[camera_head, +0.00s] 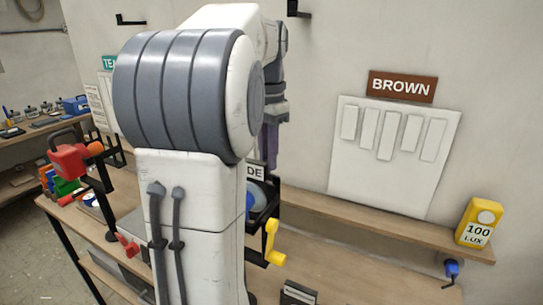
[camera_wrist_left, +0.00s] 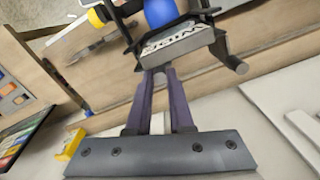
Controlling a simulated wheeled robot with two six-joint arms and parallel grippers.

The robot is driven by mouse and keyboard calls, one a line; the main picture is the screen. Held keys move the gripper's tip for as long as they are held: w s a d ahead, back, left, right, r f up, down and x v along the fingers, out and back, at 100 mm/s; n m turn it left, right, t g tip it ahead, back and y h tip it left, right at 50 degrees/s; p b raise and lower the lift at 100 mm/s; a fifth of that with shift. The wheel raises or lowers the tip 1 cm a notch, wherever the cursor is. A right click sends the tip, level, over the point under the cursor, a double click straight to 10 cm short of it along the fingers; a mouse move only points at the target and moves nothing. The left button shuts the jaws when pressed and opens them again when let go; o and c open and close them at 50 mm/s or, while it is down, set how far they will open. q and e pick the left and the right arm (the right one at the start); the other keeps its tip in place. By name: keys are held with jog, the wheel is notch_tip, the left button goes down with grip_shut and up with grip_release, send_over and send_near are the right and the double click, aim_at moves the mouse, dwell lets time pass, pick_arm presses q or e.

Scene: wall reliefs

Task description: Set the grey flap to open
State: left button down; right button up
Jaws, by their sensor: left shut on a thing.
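My left gripper (camera_head: 268,158) reaches down at the rear of the black-framed fixture, partly hidden by my white and grey arm. In the left wrist view its purple fingers (camera_wrist_left: 160,74) are close together, with their tips at the near edge of a grey plate, which looks like the grey flap (camera_wrist_left: 200,55). A white label with dark letters sits on or just beyond that plate. In the head view the label (camera_head: 256,171) shows only the letters "DE", and the flap itself is hidden. My right gripper is not in view.
A blue ball (camera_wrist_left: 160,12) sits in the fixture, with a yellow crank handle (camera_head: 272,245) in front. A white relief panel (camera_head: 390,155) hangs under a "BROWN" sign (camera_head: 402,86). A yellow "100 LUX" box (camera_head: 478,222) stands right. A red device (camera_head: 68,160) is at left.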

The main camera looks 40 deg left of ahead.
pick_arm(q)
jog(key=shift+w+r+m, duration=0.1)
jog(key=shift+w+m, duration=0.05)
jog(key=shift+m, duration=0.15)
jog(key=shift+w+d+r+m+p, duration=0.1)
jog(key=shift+w+d+m+p, duration=0.4)
jog(key=shift+m+p, duration=1.35)
jog(key=shift+w+d+f+m+p, duration=0.1)
jog(key=shift+w+d+m+p, duration=0.45)
jog(key=shift+m, duration=2.65)
jog(key=shift+w+d+r+m+p, duration=0.15)
jog(key=shift+w+m+p, duration=0.7)
jog(key=shift+m, duration=1.7)
jog(key=shift+s+d, duration=0.1)
jog(key=c, duration=0.8)
grip_release()
jog(key=shift+f, duration=0.2)
jog(key=shift+r, duration=0.15)
